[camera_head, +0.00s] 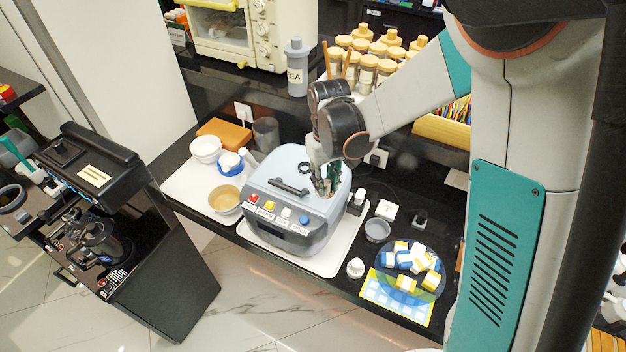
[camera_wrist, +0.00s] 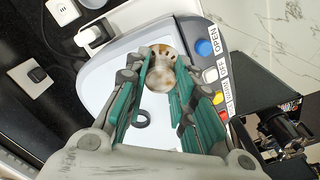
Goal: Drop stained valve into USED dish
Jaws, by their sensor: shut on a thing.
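My gripper (camera_head: 328,190) is above the right part of the grey cooker's lid (camera_head: 264,168). In the wrist view my gripper (camera_wrist: 163,80) is shut on the stained valve (camera_wrist: 160,77), a pale round piece with brown spots. The fingers mostly hide it in the head view. A dark ring (camera_head: 304,168) on the lid shows apart from the valve, also in the wrist view (camera_wrist: 141,119). A small grey dish (camera_head: 377,231) stands right of the cooker, with a white card (camera_head: 387,209) behind it. I cannot read the card, so cannot confirm the USED dish.
A small white knobbed piece (camera_head: 355,268) stands in front of the grey dish. A blue plate (camera_head: 437,282) of sponge-like blocks is further right. Bowls (camera_head: 225,198) stand left of the cooker. Jars (camera_head: 367,72) and a TEA bottle (camera_head: 297,70) are behind.

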